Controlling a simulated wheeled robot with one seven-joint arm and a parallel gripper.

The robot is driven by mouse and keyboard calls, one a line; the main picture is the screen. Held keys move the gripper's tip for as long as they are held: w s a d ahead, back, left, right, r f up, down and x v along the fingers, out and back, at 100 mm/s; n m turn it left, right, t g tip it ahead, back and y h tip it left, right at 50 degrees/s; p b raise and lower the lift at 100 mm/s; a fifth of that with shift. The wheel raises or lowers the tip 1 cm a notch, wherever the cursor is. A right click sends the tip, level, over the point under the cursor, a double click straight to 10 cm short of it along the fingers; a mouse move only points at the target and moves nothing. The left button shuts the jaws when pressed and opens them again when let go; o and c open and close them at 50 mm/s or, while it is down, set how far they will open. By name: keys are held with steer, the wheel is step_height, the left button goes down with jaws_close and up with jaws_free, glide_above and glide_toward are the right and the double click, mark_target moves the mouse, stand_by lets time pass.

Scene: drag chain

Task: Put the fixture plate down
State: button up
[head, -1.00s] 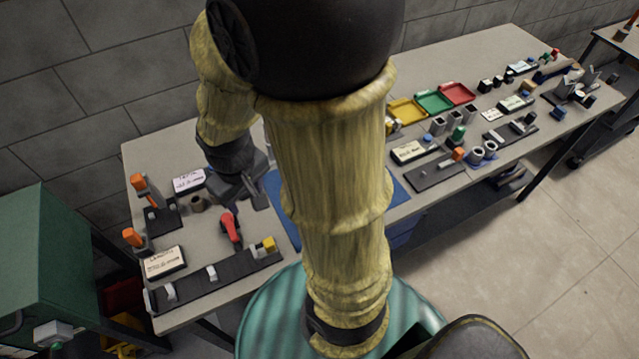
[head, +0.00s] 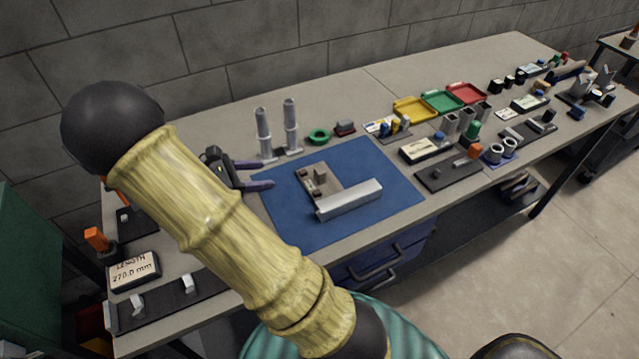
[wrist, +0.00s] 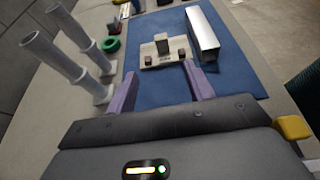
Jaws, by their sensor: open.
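The fixture plate (head: 334,190) is a small beige plate lying flat on the blue mat (head: 285,218). It carries a grey block and two small brown blocks. A silver bar (head: 348,200) lies along its near side. My gripper (head: 262,174) is open and empty at the mat's left edge, apart from the plate. In the wrist view my gripper (wrist: 160,72) has two purple fingers spread towards the plate (wrist: 178,57), which sits just beyond the tips. The silver bar (wrist: 202,36) is to the right there.
Two grey posts (head: 263,130) and a green ring (head: 318,136) stand behind the mat. Yellow, green and red trays (head: 415,109) are at the back right. A label block (head: 133,270) is at the left front. The mat's right part is bare.

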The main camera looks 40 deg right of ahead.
mark_target(316, 172)
steer(key=x, duration=1.2)
steer(key=shift+s+d+f+p, duration=0.1)
steer(key=shift+p, duration=0.25)
steer(key=x, duration=0.5)
steer(key=shift+s+d+p, duration=0.1)
steer(key=shift+s+p, duration=0.05)
steer(key=shift+p, duration=0.25)
steer(key=shift+c, duration=0.2)
jaws_close()
